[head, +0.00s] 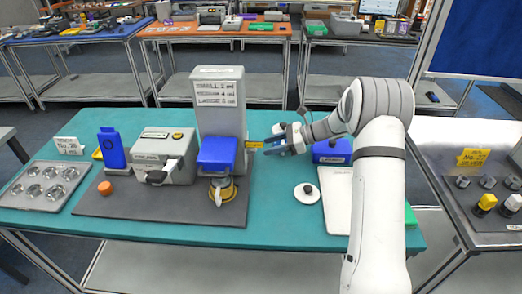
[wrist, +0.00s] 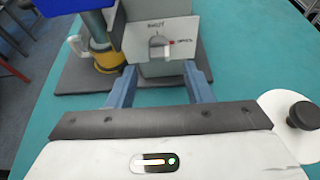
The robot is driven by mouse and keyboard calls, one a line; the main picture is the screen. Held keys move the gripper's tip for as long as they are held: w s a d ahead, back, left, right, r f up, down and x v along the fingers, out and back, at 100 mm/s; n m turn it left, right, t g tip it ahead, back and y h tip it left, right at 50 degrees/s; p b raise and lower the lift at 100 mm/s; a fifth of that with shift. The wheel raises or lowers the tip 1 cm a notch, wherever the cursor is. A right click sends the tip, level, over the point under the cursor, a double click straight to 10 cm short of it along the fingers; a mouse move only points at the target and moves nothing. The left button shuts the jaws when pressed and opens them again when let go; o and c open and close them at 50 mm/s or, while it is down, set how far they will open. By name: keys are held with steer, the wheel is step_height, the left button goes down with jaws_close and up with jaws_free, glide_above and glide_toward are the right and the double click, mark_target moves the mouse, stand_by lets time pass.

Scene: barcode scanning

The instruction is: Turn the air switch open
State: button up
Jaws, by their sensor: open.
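The air switch is a small grey knob (wrist: 158,46) on the light side panel (wrist: 140,38) of the tall grey machine (head: 218,105). A red mark and small lettering sit to its right. In the head view the switch itself is hidden; a yellow label (head: 254,144) shows on the machine's right side. My gripper (head: 270,141) is open and empty, just right of the machine, pointing at that side. In the wrist view its two blue-grey fingers (wrist: 160,72) stand apart, with the knob ahead between them. I see no contact with the knob.
The machine's blue head (head: 217,152) and yellow ring (head: 222,190) stand at its front. A grey boxy unit (head: 164,155) is to the left. A white disc with a black knob (head: 306,194) and a blue box (head: 333,151) are near my arm.

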steer(key=v, duration=0.2)
steer(key=shift+d+r, duration=0.15)
steer(key=shift+d, duration=0.25)
steer(key=s+d+r+n+h, duration=0.1)
steer(key=s+r+n+h, duration=0.25)
steer(key=s, duration=0.45)
steer(key=s+d+r+n+h, duration=0.25)
steer(key=s+r+n, duration=0.2)
steer(key=s, duration=0.45)
steer(key=s+d+r+n+h, duration=0.1)
steer(key=s+r+n+h, duration=0.25)
steer(key=s, duration=0.45)
steer(key=s+d+n+t+h, duration=0.3)
steer(key=s+n, duration=0.4)
steer(key=s, duration=0.4)
steer(key=shift+d+f+h, duration=0.45)
steer(key=shift+d+f, duration=0.05)
steer(key=shift+d, duration=0.65)
steer(key=shift+w, duration=0.1)
steer(key=shift+c, duration=0.6)
